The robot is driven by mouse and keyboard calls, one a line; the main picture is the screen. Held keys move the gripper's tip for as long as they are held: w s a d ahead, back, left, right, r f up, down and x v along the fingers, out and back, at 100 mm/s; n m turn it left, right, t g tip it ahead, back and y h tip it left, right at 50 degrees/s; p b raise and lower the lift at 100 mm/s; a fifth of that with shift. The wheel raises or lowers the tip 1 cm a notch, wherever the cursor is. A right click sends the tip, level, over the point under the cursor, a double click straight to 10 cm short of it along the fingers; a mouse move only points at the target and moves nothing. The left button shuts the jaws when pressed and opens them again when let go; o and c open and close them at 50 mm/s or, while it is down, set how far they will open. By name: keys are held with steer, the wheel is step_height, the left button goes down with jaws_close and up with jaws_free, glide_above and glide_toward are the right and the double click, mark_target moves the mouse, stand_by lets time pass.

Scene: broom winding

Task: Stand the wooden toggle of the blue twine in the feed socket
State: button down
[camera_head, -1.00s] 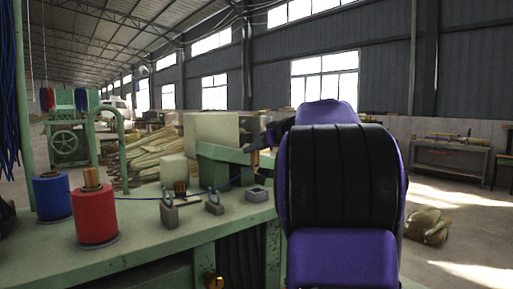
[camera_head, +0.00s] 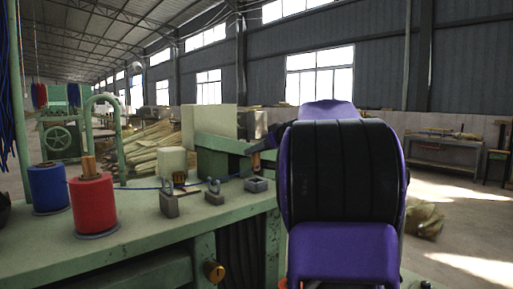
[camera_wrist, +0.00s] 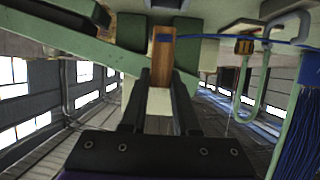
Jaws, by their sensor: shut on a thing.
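My gripper (camera_wrist: 160,92) is shut on the wooden toggle (camera_wrist: 162,60), a short brown bar with blue twine around its far end. In the head view the toggle (camera_head: 256,160) hangs about upright in the air, just above a small grey block with a square opening, which looks like the feed socket (camera_head: 256,185). A gap shows between them. My arm hides most of the gripper in the head view. The socket is not clear in the wrist view.
A blue spool (camera_head: 47,188) and a red spool (camera_head: 93,203) stand on the left of the green bench (camera_head: 150,240). A pale block (camera_head: 172,162) and a green machine housing (camera_head: 215,158) stand behind the socket. The bench front is clear.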

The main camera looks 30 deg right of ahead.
mark_target(258, 165)
steer(key=shift+f+b, duration=0.35)
steer(key=shift+f, duration=0.55)
step_height(258, 165, down, 3)
steer(key=b, duration=0.4)
steer(key=shift+r, duration=0.1)
steer(key=c, duration=0.6)
jaws_free()
steer(key=b+v, duration=0.2)
steer(key=v, duration=1.5)
steer(key=shift+s+r+b, duration=0.1)
steer(key=shift+s+b, duration=0.1)
steer(key=shift+b, duration=0.1)
